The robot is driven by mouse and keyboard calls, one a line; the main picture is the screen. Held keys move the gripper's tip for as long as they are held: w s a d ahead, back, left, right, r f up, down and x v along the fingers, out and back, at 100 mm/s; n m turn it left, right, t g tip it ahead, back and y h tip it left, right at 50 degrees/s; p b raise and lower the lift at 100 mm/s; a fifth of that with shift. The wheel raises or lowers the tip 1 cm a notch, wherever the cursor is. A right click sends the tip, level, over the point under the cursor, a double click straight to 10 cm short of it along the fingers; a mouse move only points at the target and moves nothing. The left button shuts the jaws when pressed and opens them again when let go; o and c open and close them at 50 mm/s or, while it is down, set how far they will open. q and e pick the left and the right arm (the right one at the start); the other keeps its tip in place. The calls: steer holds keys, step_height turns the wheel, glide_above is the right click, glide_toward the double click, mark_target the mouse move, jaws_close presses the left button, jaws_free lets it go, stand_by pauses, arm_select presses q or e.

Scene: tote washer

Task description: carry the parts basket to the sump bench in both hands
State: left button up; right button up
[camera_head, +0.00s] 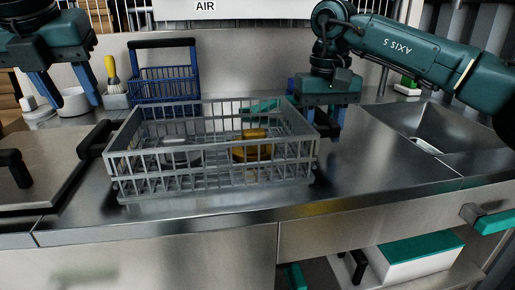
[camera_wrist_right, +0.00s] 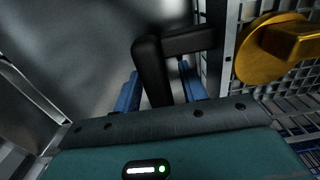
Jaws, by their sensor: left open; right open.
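The grey wire parts basket (camera_head: 215,172) sits on the steel bench, with a yellow part (camera_head: 252,148) and a greyish part (camera_head: 180,152) inside. Its black left handle (camera_head: 95,138) sticks out at the left end. My left gripper (camera_head: 66,90) is open and empty, up and left of that handle and apart from it. My right gripper (camera_head: 325,120) is at the basket's right end. In the right wrist view, the black right handle (camera_wrist_right: 152,70) lies between the open blue fingers (camera_wrist_right: 160,90). I cannot tell which surface is the sump bench.
A blue basket (camera_head: 165,85) with a black handle stands behind the parts basket. A white bowl (camera_head: 75,101) and a yellow-handled brush (camera_head: 111,72) are at back left. A lid with a black handle (camera_head: 14,168) lies at left. A sink (camera_head: 435,125) is at right.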

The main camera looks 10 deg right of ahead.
step_height(320, 180, up, 12)
stand_by(0.4)
arm_select(q)
steer(key=o, duration=0.8)
arm_select(e)
steer(key=o, duration=0.8)
arm_select(q)
steer(key=shift+o, duration=0.2)
steer(key=o, duration=0.4)
steer(key=shift+o, duration=0.2)
